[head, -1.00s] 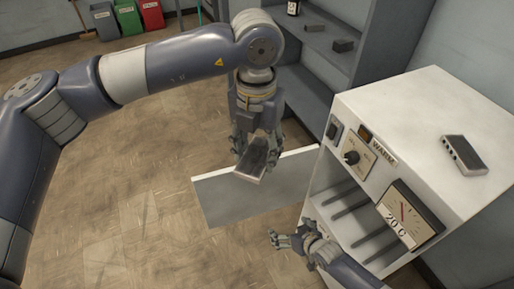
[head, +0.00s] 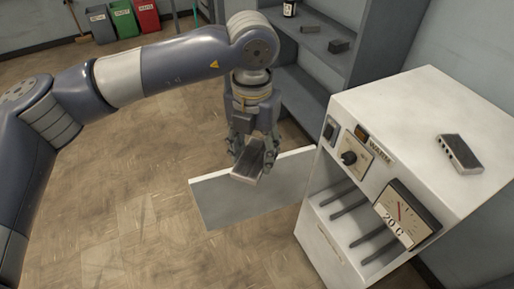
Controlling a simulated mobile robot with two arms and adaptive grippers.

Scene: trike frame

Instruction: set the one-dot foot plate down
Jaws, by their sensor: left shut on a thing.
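My left gripper (head: 252,156) points down and is shut on a foot plate (head: 248,163) with a dark top and a pale edge. The gripper holds it tilted, in front of the warming cabinet's open door panel (head: 240,195). No dots can be made out on it, so I cannot tell its marking. A similar plate (head: 460,153) lies on the white top of the warming cabinet (head: 400,110), with small marks on its side. My right gripper is out of view.
The cabinet's open front shows several dark rack bars (head: 345,205); a dial gauge (head: 407,212) reads 20 C. Open floor (head: 130,200) lies to the left.

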